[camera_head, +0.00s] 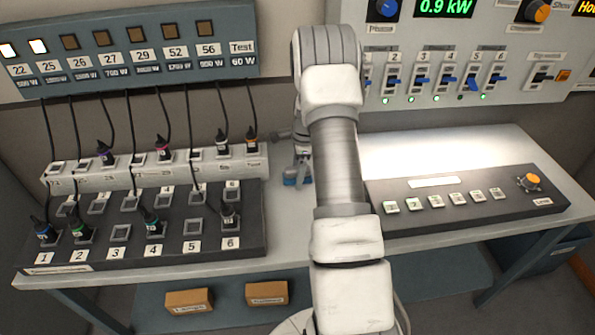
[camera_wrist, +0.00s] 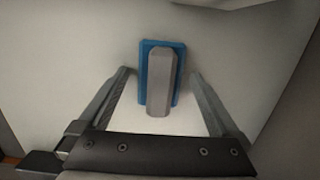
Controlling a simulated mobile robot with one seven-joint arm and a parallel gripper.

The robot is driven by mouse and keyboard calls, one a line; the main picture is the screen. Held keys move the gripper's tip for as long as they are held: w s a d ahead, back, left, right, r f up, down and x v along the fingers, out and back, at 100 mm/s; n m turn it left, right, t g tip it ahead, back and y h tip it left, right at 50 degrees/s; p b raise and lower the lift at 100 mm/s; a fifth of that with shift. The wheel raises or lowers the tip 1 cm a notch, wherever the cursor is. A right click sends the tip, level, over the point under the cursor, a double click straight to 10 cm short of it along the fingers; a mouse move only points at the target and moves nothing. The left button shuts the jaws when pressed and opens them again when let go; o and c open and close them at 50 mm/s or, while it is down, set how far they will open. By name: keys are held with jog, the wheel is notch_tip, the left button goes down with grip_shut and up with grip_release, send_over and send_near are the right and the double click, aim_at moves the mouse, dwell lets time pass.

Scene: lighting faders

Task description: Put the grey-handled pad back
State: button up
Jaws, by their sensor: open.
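The pad is a blue block with a grey handle on top. In the wrist view the blue pad (camera_wrist: 144,70) lies on a pale surface, and its grey handle (camera_wrist: 160,85) stands between the two fingers of my gripper (camera_wrist: 160,95). The fingers are open, with a gap on each side of the handle.
Left of my arm is a patch board (camera_head: 192,253) with several plugs and cables. Right of it is a sloped button console (camera_head: 470,222). A fader panel (camera_head: 440,55) hangs on the wall behind. The table (camera_head: 285,230) is narrow and bare between board and console.

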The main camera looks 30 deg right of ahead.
jog(key=shift+r, duration=0.1)
notch_tip(320, 180, up, 12)
jog(key=d, duration=0.1)
jog(key=s+a+r+n+t, duration=0.1)
jog(key=s+a+r+n, duration=0.35)
jog(key=a+r, duration=0.35)
jog(key=s+a+r+n+t, duration=0.1)
jog(key=s+a+r+n, duration=0.3)
jog(key=a+r+n, duration=0.4)
jog(key=s+a+r+n+t, duration=0.1)
jog(key=s+a+r+n, duration=0.1)
jog(key=s+a+n, duration=0.3)
jog(key=s+a+r+n+t+h, duration=0.1)
jog(key=s+a+n, duration=0.3)
jog(key=s, duration=0.9)
jog(key=shift+a+r+n+t+p, duration=0.4)
jog(key=shift+r+n+t, duration=0.15)
jog(key=shift+n, duration=0.3)
